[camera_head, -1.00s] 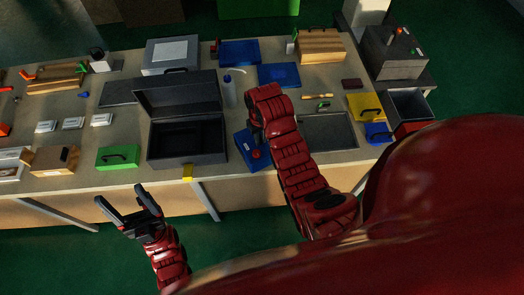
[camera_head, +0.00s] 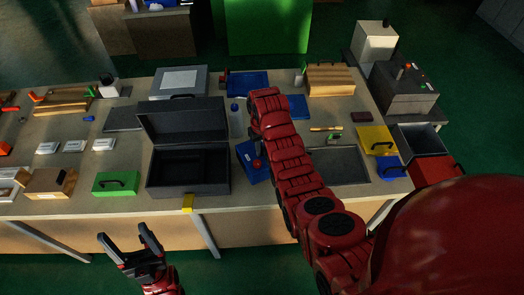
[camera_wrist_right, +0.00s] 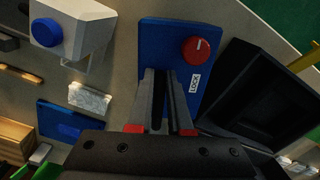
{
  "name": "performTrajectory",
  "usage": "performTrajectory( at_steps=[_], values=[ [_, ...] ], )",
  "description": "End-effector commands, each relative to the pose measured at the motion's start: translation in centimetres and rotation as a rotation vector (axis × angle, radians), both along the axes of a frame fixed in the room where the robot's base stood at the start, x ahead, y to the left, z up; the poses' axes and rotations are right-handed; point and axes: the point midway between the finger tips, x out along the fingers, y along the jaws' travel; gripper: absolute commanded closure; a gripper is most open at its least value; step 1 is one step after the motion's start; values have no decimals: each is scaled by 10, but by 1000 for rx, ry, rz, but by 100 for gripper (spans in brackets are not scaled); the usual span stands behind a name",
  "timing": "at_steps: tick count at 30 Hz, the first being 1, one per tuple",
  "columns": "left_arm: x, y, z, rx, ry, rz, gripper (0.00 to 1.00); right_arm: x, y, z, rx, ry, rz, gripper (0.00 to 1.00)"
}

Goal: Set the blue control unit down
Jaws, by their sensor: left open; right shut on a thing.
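The blue control unit (camera_head: 247,155) has a red knob and shows right of the open black case, at the front of the bench. In the right wrist view it is a blue panel (camera_wrist_right: 160,40) with the red knob and a "LOCK" label. My right gripper (camera_wrist_right: 168,78) is shut on the blue control unit; in the head view my own arm hides the fingers and part of the unit. I cannot tell whether its underside touches the bench. My left gripper (camera_head: 128,245) is open and empty, in front of the bench edge.
The open black case (camera_head: 188,170) stands close left of the unit.

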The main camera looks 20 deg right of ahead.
Motion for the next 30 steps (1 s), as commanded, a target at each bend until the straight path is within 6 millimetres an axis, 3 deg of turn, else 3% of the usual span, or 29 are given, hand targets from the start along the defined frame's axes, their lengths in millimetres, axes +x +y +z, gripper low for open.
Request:
performTrajectory(
  at_steps=[9,22,23,24,27,30],
  values=[
    [0,0,22,0,-1,0,25,0,1,-25,1,0,0,100],
    [0,0,20,0,0,0,25,0,0,-34,0,-2,0,100],
    [0,0,21,0,-1,0,25,0,0,-34,0,-1,0,77],
    [0,0,21,0,-1,0,25,0,0,-33,0,0,0,70],
    [0,0,21,0,-1,0,25,0,0,-34,0,0,0,53],
    [0,0,21,0,-1,0,25,-1,0,-34,0,1,0,53]
  ],
)
